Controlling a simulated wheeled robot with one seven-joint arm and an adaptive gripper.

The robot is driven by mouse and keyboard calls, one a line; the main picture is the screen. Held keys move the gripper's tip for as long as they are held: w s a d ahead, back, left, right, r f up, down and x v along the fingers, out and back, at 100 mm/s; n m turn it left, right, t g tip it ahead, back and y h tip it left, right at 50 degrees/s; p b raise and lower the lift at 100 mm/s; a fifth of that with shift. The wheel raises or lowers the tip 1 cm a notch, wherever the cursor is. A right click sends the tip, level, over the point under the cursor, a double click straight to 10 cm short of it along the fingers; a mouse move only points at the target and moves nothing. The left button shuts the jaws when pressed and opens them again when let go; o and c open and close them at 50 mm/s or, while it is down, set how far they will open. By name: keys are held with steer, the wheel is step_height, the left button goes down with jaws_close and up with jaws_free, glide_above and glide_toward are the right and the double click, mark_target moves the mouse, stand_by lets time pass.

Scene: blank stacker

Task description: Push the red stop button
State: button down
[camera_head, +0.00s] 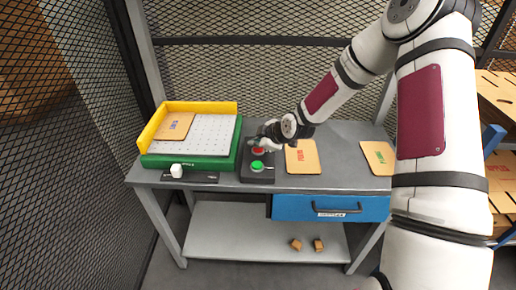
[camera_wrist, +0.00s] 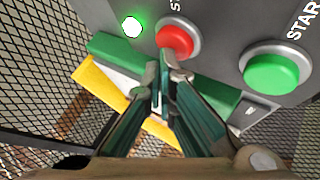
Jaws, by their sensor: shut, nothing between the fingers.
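The red stop button (camera_head: 258,151) sits on a dark control box (camera_head: 257,178) on the grey table, behind the green start button (camera_head: 257,166). In the wrist view the red button (camera_wrist: 176,40) has a grey ring, and the green button (camera_wrist: 271,72) is to its right with "STAR" lettering beside it. My gripper (camera_head: 262,142) is at the control box by the red button. In the wrist view my gripper (camera_wrist: 166,75) is shut and empty, its fingertips at the lower edge of the red button. I cannot tell whether they touch it.
A lit white-green lamp (camera_wrist: 132,27) is left of the red button. A green tray with a yellow wall (camera_head: 193,107) stands left of the box, with a wooden blank (camera_head: 175,126) in it. Further blanks (camera_head: 302,157) (camera_head: 379,158) lie to the right. A blue drawer (camera_head: 330,208) is below.

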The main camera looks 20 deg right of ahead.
steer(key=shift+f, duration=0.25)
steer(key=shift+r, duration=0.1)
stand_by(0.4)
steer(key=shift+r+p, duration=0.4)
steer(key=shift+r, duration=0.45)
steer(key=shift+r+p, duration=1.2)
steer(key=shift+r, duration=1.3)
